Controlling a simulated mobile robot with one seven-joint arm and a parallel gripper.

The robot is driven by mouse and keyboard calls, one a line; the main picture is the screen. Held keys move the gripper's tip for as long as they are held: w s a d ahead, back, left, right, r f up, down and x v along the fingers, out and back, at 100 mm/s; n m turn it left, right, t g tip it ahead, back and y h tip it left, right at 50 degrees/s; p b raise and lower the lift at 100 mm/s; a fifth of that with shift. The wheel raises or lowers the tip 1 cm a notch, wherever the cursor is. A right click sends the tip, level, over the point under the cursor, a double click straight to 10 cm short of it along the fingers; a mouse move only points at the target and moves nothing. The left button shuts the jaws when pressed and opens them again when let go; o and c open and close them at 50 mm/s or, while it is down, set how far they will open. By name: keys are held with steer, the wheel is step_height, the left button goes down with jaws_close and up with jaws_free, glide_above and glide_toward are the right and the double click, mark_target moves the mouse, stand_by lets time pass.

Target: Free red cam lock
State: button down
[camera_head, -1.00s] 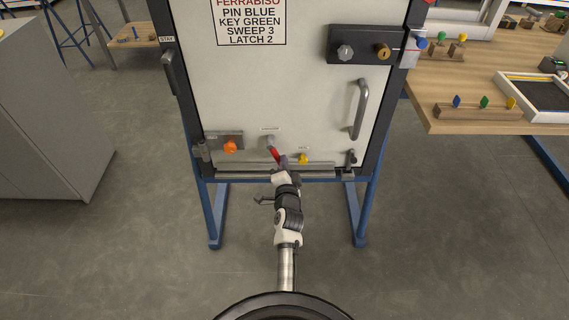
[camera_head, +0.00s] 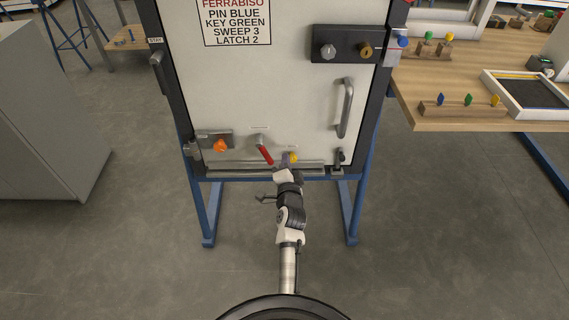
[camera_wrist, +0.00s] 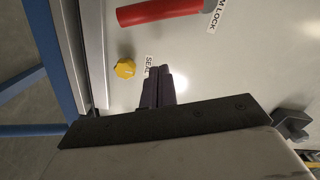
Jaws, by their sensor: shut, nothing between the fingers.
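The red cam lock handle (camera_head: 266,155) is on the lower part of the white door panel. It slants down and right from its grey pivot (camera_head: 259,140). In the wrist view the red handle (camera_wrist: 158,11) lies at the top, beside a "CAM LOCK" label. My gripper (camera_wrist: 158,76) is shut and empty, with its dark fingers pointing at the panel beside the "SEAL" label. It is apart from the red handle. In the head view my gripper (camera_head: 285,161) is just right of the handle's lower end, close to the yellow seal knob (camera_head: 292,157).
An orange knob (camera_head: 220,146) on a plate is at the lower left of the door. A small dark latch (camera_head: 339,158) is at the lower right. A grey rail (camera_head: 240,167) runs along the bottom. A door handle (camera_head: 345,108) is above right. The wooden table (camera_head: 450,119) stands at right.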

steer(key=s+b, duration=0.1)
steer(key=s, duration=0.8)
